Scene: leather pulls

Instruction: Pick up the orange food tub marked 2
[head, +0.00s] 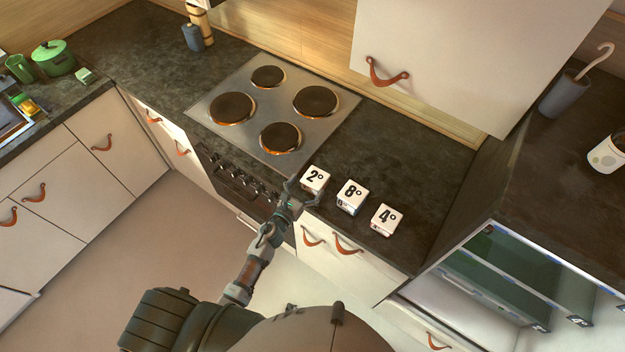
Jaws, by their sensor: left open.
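The tub marked 2 (315,177) sits on the dark counter just right of the stove. Its lid looks white, and I see no clear orange on it. The tub marked 8 (352,195) and the tub marked 4 (387,218) stand in a row to its right, also with white lids. My left gripper (302,192) is open at the near left side of the tub marked 2, with its fingers close to the tub's near corner. I cannot tell whether they touch it. My right gripper is not in view.
The stove (272,108) with round hotplates lies left of the tubs. A wall cupboard (430,60) hangs above the counter behind them. An open glass-shelved unit (500,275) is at the right. Bare counter (410,155) lies behind the tubs.

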